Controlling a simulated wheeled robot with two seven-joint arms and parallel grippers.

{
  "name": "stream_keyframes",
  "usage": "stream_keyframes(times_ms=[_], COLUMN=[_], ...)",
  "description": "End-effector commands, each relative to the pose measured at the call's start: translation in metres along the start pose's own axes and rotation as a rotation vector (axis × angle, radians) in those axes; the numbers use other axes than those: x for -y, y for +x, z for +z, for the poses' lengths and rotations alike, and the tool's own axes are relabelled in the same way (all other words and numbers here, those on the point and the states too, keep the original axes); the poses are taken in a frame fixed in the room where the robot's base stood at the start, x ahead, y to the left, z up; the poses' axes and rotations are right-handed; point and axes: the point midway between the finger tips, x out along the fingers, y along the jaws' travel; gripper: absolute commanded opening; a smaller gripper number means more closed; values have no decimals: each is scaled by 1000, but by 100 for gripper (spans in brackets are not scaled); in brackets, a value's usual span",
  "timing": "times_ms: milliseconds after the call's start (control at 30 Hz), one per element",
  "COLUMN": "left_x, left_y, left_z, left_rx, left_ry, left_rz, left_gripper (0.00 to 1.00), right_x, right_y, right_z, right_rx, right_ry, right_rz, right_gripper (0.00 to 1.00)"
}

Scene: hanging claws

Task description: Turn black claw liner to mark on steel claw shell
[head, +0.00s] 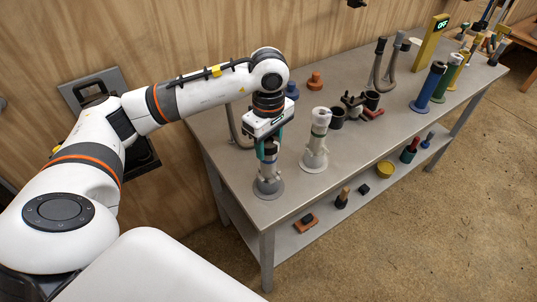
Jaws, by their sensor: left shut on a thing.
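The steel claw shell (268,178) stands upright on a round flanged foot near the left front of the grey table. My left gripper (269,150) points down over its top, with teal fingers closed around the upper part. The black claw liner is mostly hidden by the fingers, and its mark cannot be made out at this size. I cannot tell how the liner is turned in the shell. My right gripper is not in view.
A pale claw (315,145) with a green band stands close on the right. Black cups (337,118) and red-handled parts are beyond it. Blue (428,88) and other coloured claws stand farther right, near a yellow post (431,42) reading OFF. A lower shelf holds small items.

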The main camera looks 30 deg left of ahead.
Motion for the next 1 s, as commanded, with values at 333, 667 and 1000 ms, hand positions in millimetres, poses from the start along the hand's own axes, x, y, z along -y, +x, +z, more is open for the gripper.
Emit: stream_keyframes(times_ms=[333, 667, 1000], left_x=[0, 0, 0], left_y=[1, 0, 2], left_z=[0, 0, 0], left_rx=[1, 1, 0], left_ry=[121, 129, 244], left_rz=[1, 1, 0], left_gripper=[7, 7, 7], right_x=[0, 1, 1], right_y=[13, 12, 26], right_z=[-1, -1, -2], right_rx=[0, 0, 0], right_ry=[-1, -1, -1], right_rz=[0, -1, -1], right_gripper=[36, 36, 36])
